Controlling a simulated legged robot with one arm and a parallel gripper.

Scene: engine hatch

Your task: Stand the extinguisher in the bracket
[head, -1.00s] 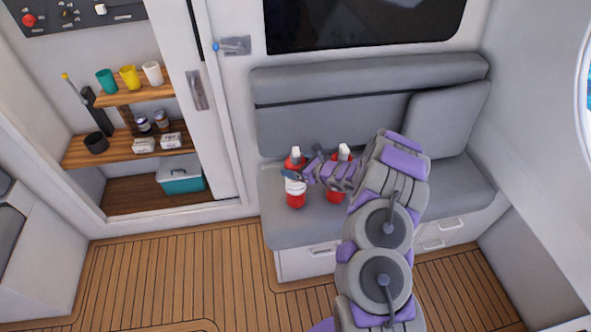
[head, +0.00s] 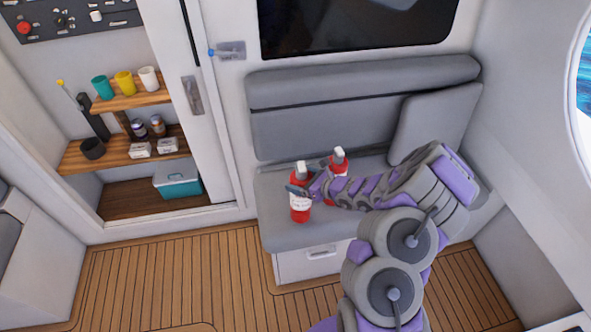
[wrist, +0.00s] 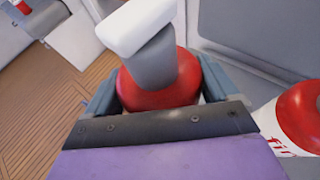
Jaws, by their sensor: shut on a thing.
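Two red extinguishers with white labels and pale heads are at the left part of the grey bench seat in the head view. My gripper (head: 304,189) reaches in from the right and is shut on the left extinguisher (head: 300,209), just below its head. The extinguisher is upright; whether it touches the seat is unclear. In the wrist view this extinguisher (wrist: 158,92) sits between the jaws, its pale head toward the camera. The other extinguisher (head: 338,168) stands behind and to the right, partly hidden by my arm; the wrist view shows it (wrist: 302,118) at right. I cannot clearly make out a bracket.
The grey bench (head: 290,238) stands against the wall. Left of it is an open cabinet with wooden shelves (head: 125,152), holding cups, jars, a black cup-like holder (head: 92,149) and a dark upright post. A teal cooler (head: 178,182) sits low inside. The wooden floor (head: 180,275) is clear.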

